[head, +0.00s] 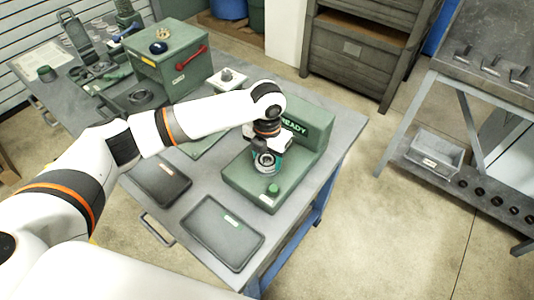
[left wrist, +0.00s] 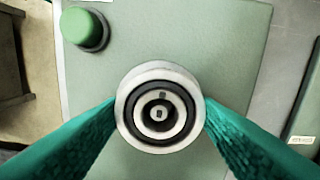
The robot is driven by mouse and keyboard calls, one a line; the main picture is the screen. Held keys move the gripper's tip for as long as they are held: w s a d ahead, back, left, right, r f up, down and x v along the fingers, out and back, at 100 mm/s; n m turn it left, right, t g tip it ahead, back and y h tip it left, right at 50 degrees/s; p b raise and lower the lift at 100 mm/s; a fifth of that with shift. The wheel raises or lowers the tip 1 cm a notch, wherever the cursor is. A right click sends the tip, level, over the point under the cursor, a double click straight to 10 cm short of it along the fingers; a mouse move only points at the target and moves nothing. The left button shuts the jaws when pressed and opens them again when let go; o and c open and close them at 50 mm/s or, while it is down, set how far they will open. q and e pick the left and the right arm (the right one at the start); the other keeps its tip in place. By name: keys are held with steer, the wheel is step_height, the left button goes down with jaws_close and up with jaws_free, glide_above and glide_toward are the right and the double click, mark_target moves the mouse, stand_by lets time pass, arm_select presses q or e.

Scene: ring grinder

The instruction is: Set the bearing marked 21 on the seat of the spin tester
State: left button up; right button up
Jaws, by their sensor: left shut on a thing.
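The spin tester is a green machine with a flat base (head: 247,186), a raised housing that reads READY (head: 300,122) and a green button (head: 273,189). The button also shows in the left wrist view (left wrist: 84,29). My left gripper (head: 266,166) is over the base, its teal fingers shut on a ring-shaped bearing (left wrist: 160,70). The bearing has a pale outer ring and a dark inner band; I cannot read a 21 on it. The seat is mostly hidden beneath it, and I cannot tell whether they touch. My right gripper is not in view.
Two dark trays (head: 222,232) (head: 160,181) lie left of the tester on the bench. A green box with a red handle (head: 170,64) stands farther back, near a small pale stand (head: 227,78). A separate rack with a grey bin (head: 436,155) is at right.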

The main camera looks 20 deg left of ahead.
arm_select(q)
steer(key=o, duration=1.1)
steer(key=shift+f, duration=0.1)
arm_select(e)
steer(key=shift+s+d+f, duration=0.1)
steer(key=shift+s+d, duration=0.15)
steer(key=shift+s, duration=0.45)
arm_select(q)
steer(key=shift+o, duration=0.2)
step_height(320, 180, up, 12)
steer(key=b, duration=0.2)
steer(key=shift+b, duration=0.3)
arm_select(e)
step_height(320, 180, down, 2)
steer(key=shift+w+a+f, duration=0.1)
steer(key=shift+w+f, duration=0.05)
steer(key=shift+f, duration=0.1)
